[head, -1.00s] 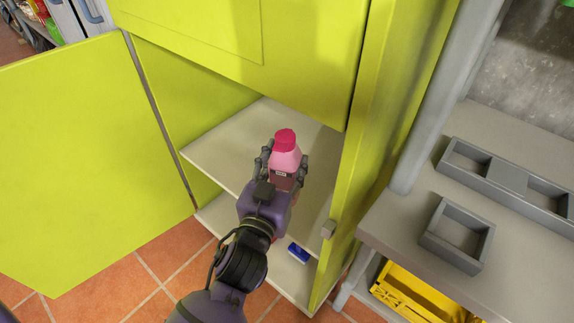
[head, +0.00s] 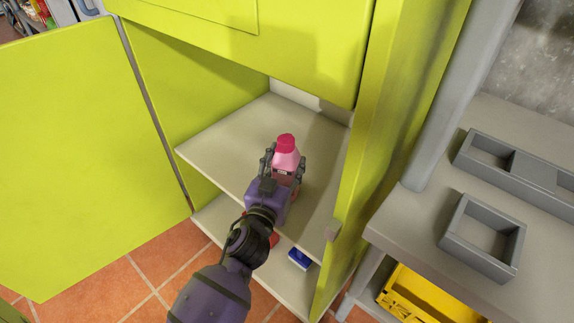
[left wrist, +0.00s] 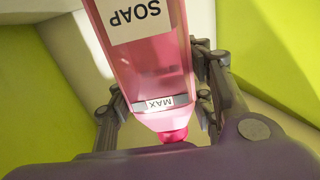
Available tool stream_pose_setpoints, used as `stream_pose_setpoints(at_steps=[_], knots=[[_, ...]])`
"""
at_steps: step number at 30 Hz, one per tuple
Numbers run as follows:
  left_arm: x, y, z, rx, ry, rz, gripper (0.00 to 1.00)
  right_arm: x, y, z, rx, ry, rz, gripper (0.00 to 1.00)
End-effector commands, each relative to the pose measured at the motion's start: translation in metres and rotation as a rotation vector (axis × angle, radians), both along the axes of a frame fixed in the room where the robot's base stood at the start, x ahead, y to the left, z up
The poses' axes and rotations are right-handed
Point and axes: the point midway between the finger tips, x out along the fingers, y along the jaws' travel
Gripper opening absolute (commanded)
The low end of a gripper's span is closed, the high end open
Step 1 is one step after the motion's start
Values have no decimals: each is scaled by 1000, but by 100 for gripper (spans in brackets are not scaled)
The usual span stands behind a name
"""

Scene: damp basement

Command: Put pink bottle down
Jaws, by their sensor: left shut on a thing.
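The pink bottle (head: 287,155) has a darker pink cap and is in my left gripper (head: 283,172), over the upper shelf (head: 235,140) of the open green cabinet. The gripper is shut on the bottle, with fingers on both sides of it. In the left wrist view the bottle (left wrist: 150,60) shows pink and see-through, with a "SOAP" label and a "MAX" strip. The gripper (left wrist: 165,95) flanks it there. I cannot tell whether the bottle's base touches the shelf. My right gripper is not in view.
The cabinet's open door (head: 80,160) stands to the left, and its side wall (head: 400,130) bounds the shelf on the right. A blue item (head: 299,259) lies on the lower shelf. A grey bench with grey trays (head: 482,237) is at right, a yellow crate (head: 420,300) below it.

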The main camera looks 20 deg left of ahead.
Motion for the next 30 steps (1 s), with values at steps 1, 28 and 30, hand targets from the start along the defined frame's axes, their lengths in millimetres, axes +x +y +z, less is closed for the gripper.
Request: stream_pose_setpoints(at_steps=[1,28,30], knots=[[0,0,3,-1,-3,0,12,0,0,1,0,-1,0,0],[-15,-1,2,-4,2,1,67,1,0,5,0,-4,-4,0],[-29,-1,2,-3,2,2,67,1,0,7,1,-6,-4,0]])
